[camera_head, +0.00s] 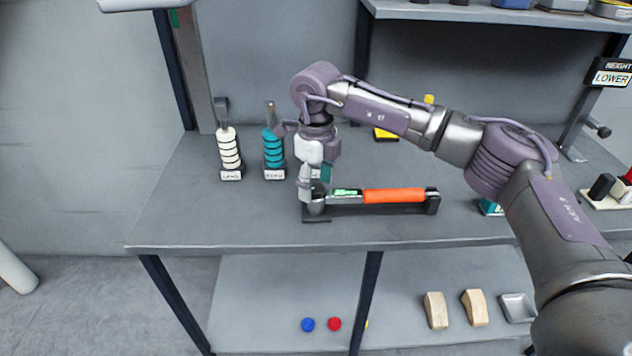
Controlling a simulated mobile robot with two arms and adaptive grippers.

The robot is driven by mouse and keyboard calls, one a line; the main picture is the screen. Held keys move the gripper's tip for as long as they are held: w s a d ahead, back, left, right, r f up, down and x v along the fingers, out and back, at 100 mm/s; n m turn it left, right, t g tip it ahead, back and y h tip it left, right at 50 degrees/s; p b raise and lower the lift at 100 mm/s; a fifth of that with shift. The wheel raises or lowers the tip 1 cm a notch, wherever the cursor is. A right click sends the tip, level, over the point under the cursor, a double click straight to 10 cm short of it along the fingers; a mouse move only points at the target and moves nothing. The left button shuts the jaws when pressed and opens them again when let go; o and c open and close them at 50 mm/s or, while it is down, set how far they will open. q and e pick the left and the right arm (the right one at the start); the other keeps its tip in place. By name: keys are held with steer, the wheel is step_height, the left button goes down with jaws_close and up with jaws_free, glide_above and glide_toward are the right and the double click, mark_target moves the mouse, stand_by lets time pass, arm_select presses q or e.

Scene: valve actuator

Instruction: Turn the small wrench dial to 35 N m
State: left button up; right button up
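A torque wrench with an orange grip (394,195) and a lit green display (346,192) lies level in a dark cradle (432,203) on the workbench. Its head is at the left end. My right gripper (312,190) points down over that head end, and its fingers cover part of it. I cannot tell whether the fingers touch it or are closed on it. No dial setting is readable. An upright ribbed cream piece (228,150) and an upright ribbed teal piece (273,149) stand on the left of the bench, with small labels. My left gripper is out of view.
The grey bench (190,215) is clear at its front left. A yellow item (384,134) sits behind my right arm. A shelf (440,11) hangs above the back. Red (334,324) and blue (308,325) round pieces, tan blocks (436,310) and a tray (517,308) are below.

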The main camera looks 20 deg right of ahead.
mark_target(316, 187)
step_height(316, 187, up, 12)
stand_by(0.6)
steer(key=shift+f, duration=0.1)
stand_by(0.4)
